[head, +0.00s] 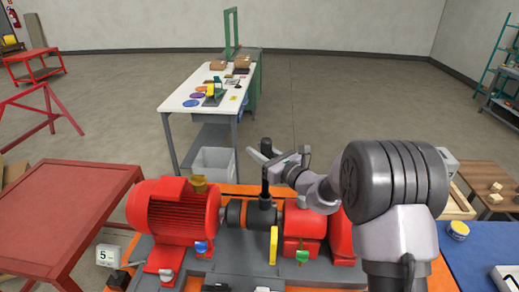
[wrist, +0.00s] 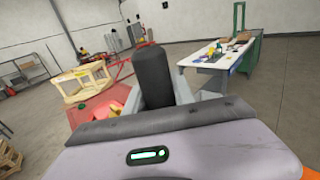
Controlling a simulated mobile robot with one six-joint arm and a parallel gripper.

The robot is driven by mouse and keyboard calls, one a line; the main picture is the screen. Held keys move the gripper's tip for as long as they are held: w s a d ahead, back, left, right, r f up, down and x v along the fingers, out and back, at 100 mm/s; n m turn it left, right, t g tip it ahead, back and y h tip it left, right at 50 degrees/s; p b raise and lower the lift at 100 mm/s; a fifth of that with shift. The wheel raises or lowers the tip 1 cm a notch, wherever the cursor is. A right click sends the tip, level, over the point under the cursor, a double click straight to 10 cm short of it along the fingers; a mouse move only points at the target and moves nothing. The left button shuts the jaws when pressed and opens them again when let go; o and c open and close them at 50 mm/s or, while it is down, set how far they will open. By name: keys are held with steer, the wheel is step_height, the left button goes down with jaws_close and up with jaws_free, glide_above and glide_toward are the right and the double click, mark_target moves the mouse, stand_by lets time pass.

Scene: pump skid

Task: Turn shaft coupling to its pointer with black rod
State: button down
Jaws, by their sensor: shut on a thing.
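The black rod (head: 265,186) stands about upright at the shaft coupling, its lower end meeting the coupling's dark right part. I cannot tell how deep it sits. My gripper (head: 264,158) is shut on the rod's upper part, above the coupling. In the wrist view the rod's black upper end (wrist: 154,75) rises between the grey fingers; the coupling is hidden there. I cannot make out the pointer for certain.
The red motor (head: 172,211) is left of the coupling and the red pump (head: 303,222) right. A yellow upright piece (head: 273,245) and a green knob (head: 302,257) stand in front. A grey bin (head: 213,172) and a white workbench (head: 190,98) are behind. A red table (head: 65,215) is at left.

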steer(key=s+f+n+y+b, duration=0.5)
steer(key=s+b, duration=0.5)
steer(key=b, duration=0.5)
steer(key=s+f+n+g+y+b, duration=0.1)
steer(key=s+f+n+y+b, duration=0.4)
steer(key=s+f+n+b, duration=0.4)
steer(key=s+b, duration=0.1)
steer(key=b, duration=0.5)
steer(key=shift+s+a, duration=0.35)
steer(key=shift+s, duration=0.05)
stand_by(2.9)
